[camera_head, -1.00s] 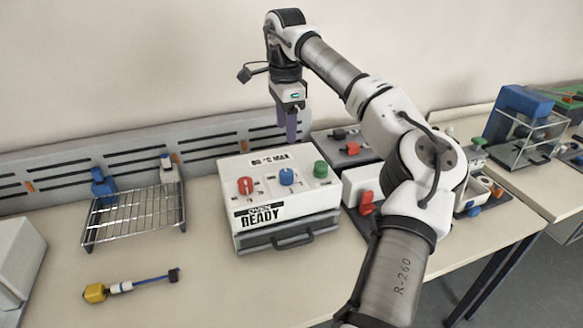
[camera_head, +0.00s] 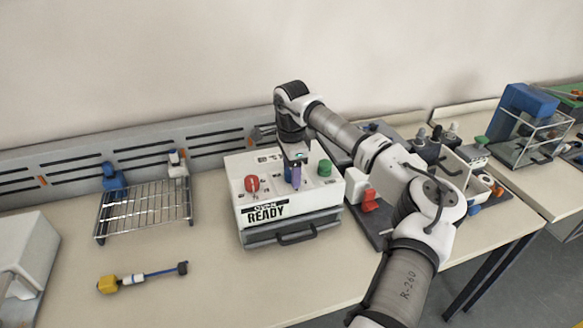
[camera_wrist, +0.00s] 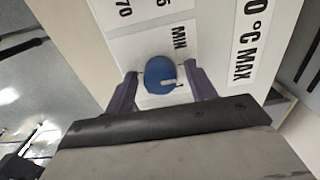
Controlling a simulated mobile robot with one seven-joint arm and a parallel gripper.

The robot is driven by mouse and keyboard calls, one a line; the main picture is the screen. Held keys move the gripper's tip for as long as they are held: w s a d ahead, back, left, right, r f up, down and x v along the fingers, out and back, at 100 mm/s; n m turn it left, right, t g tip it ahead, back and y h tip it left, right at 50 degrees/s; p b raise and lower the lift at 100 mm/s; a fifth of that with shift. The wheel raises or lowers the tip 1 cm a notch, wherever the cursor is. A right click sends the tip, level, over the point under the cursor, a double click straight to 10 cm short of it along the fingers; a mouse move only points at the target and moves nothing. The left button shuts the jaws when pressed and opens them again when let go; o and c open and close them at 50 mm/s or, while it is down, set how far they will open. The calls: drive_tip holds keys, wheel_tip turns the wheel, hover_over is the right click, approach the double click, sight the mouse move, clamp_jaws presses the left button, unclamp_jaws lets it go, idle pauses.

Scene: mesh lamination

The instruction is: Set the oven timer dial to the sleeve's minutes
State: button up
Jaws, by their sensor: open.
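The oven (camera_head: 290,222) is a white box with a dark lower drawer and a "READY" label. On its top are a red dial (camera_head: 251,184), a blue dial (camera_head: 288,173) and a green knob (camera_head: 325,168). My gripper (camera_head: 295,178) points down over the blue dial and partly hides it. In the wrist view the blue dial (camera_wrist: 160,75) has a white pointer mark and sits beside the word "MIN". My gripper (camera_wrist: 158,88) is open, with one purple finger on each side of the dial. Whether the fingers touch it I cannot tell. I cannot make out a sleeve.
A wire rack (camera_head: 145,210) with blue and white bottles behind it stands at left. A yellow-ended tool (camera_head: 140,277) lies on the bench in front. Dark trays with a red part (camera_head: 370,200) stand close to the oven's right.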

drive_tip(key=c, duration=1)
drive_tip(key=shift+o, duration=0.2)
